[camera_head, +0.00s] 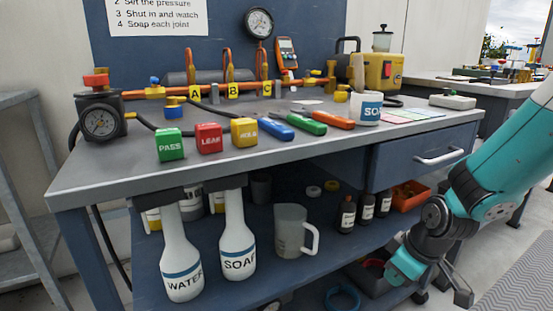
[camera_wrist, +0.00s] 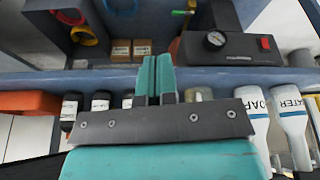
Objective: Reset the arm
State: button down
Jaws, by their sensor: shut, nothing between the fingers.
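My gripper (camera_wrist: 155,62) shows in the wrist view with its two teal fingers pressed together, shut and empty. It points toward the lower shelf area of the workbench, with nothing touching the fingers. In the head view my teal arm comes in from the right and bends down in front of the bench's right end, below the drawer (camera_head: 423,152). The fingers are hard to make out there.
The bench top (camera_head: 240,165) holds PASS (camera_head: 170,145), LEAK (camera_head: 209,138) and yellow blocks, several pens and gauges. Open floor lies at lower right.

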jog(key=s+d+r+m+h, duration=0.2)
jog(key=s+d+r+m, duration=0.3)
jog(key=s+r+m, duration=0.5)
jog(key=s+a+r+n+g+y+p, duration=0.1)
jog(key=s+a+r+n+y+p, duration=0.1)
jog(key=s+a+r+n, duration=0.4)
jog(key=s+a+r+n+g+y+p, duration=0.1)
jog(key=s+a+r+n+g+y, duration=0.2)
jog(key=a, duration=0.5)
notch_tip(320, 180, up, 38)
jog(key=s+t+h+p, duration=0.1)
jog(key=p, duration=3.6)
jog(key=shift+s+p, duration=0.35)
jog(key=shift+p, duration=0.05)
jog(key=shift+a+f, duration=0.1)
jog(key=shift+s, duration=0.1)
